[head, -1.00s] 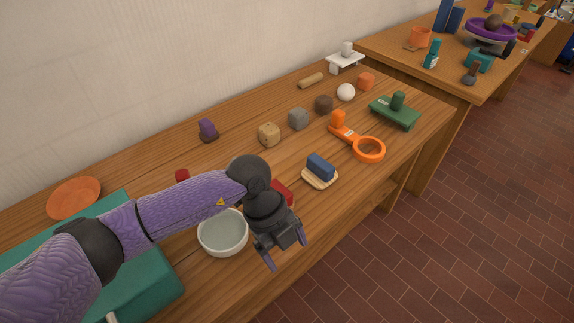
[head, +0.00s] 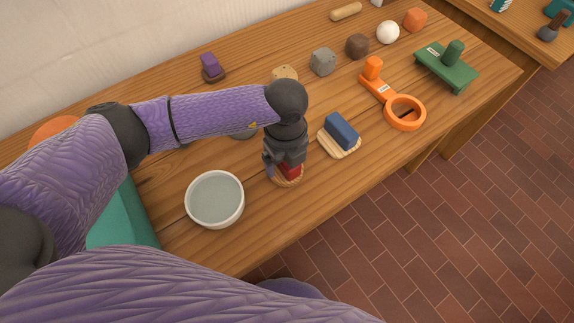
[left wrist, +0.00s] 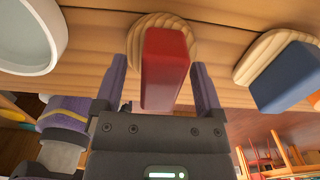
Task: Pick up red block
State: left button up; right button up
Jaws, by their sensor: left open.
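The red block (head: 290,171) sits on a small round wooden board on the table, partly hidden by my left gripper in the head view. My left gripper (head: 279,172) is right over it, pointing down. In the left wrist view the red block (left wrist: 165,68) stands between the two purple fingers of the open gripper (left wrist: 160,85), with a gap seen on each side. The wooden board (left wrist: 183,24) shows beyond the block.
A blue block (head: 341,130) on a wooden board lies to the right. A white bowl (head: 215,199) stands to the left. An orange ring-shaped tool (head: 404,113) and a green block-like tool (head: 447,68) lie farther right. The table's front edge is close.

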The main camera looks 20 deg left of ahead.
pick_arm(q)
jog(key=shift+f, duration=0.2)
grip_shut()
dwell(0.3)
notch_tip(320, 180, up, 9)
jog(key=p, duration=0.4)
jog(key=shift+r+p, duration=0.1)
jog(key=shift+p, duration=0.2)
jog(key=shift+r, duration=0.5)
